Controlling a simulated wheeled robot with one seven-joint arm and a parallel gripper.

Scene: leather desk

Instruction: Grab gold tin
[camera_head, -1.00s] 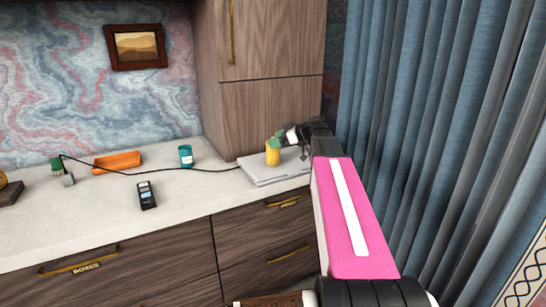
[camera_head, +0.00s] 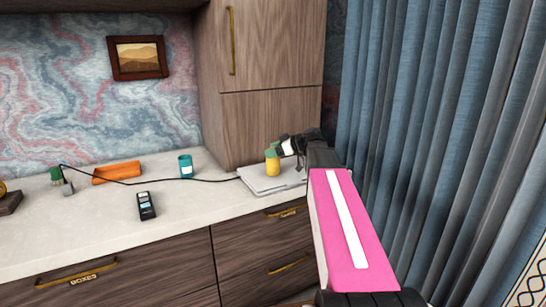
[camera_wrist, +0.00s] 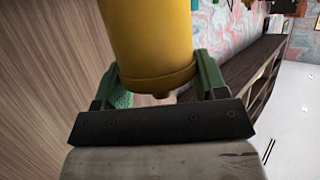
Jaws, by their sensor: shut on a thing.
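The gold tin (camera_head: 272,163) is a small yellow-gold cylinder at the back right of the counter, above the pale flat stack. It shows large in the wrist view (camera_wrist: 150,45), between the two green fingers. My gripper (camera_head: 277,155) is shut on the tin, which is about upright in the head view. In the wrist view my gripper (camera_wrist: 158,88) has one finger on each side of the tin. I cannot tell whether the tin's base touches the stack.
A pale flat stack (camera_head: 262,186) lies under the tin, beside the wooden cabinet (camera_head: 265,130). A teal cup (camera_head: 186,167), an orange tray (camera_head: 117,172) and a black phone-like device (camera_head: 146,206) stand left. A black cable (camera_head: 205,181) runs across the counter. Blue curtains (camera_head: 420,120) hang right.

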